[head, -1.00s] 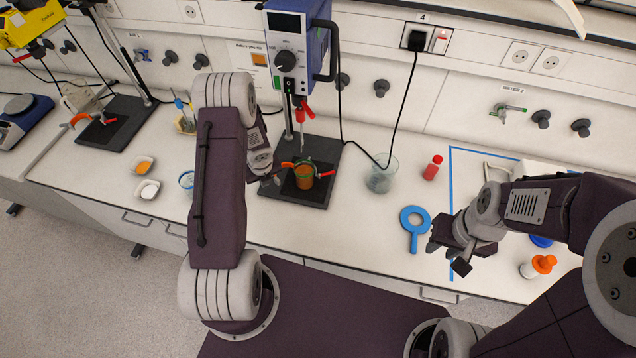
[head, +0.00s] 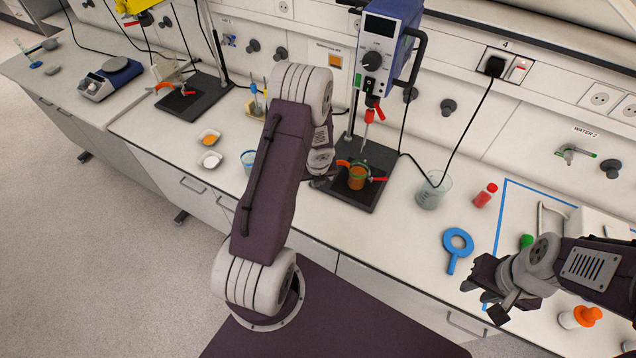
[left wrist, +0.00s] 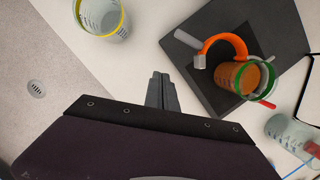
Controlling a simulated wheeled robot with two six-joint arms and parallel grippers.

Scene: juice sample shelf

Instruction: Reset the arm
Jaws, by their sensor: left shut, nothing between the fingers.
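My left gripper (left wrist: 161,92) is shut and empty in the left wrist view, its fingers together. It hangs beside the black stand base (left wrist: 185,38), apart from the beaker of orange liquid (left wrist: 240,76) held by an orange-red clamp. In the head view my left arm reaches up to the front edge of that stand (head: 352,196), left of the orange beaker (head: 357,180); its fingertips are mostly hidden. My right gripper (head: 484,291) is open and looks empty, near the bench's front edge, below the blue ring with a handle (head: 457,243).
A clear beaker (head: 432,193) and a red-capped bottle (head: 485,196) stand right of the stirrer (head: 385,50). An orange-capped bottle (head: 580,317) is at the right. A yellow-rimmed beaker (left wrist: 103,18) stands near my left gripper. Two small dishes (head: 211,160) sit further left.

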